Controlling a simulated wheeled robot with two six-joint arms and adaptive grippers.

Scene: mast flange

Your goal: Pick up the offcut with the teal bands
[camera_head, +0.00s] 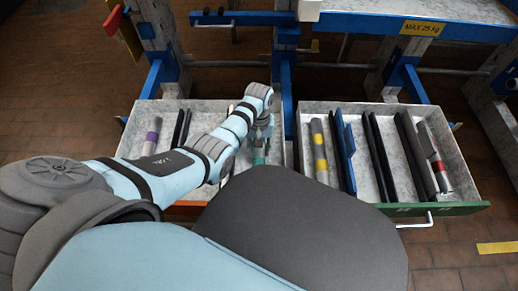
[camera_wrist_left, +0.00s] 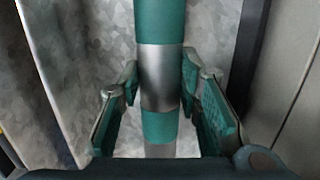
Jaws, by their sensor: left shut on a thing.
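The offcut with the teal bands (camera_wrist_left: 160,72) is a grey metal tube with two teal bands in the left wrist view. It runs lengthwise between the fingers of my left gripper (camera_wrist_left: 160,90), which is shut on it. In the head view my left gripper (camera_head: 262,132) reaches down into the left drawer (camera_head: 195,104). The offcut's teal part (camera_head: 259,155) shows just below it there, partly hidden by the arm. I cannot tell whether the offcut is clear of the drawer floor. My right gripper is not in view.
The left drawer also holds a purple-banded offcut (camera_head: 152,137) and dark bars. The right drawer (camera_head: 463,170), with a green front, holds a yellow-banded offcut (camera_head: 319,150), a red-banded offcut (camera_head: 438,166), a blue piece (camera_head: 345,150) and dark bars. Blue rack posts stand behind.

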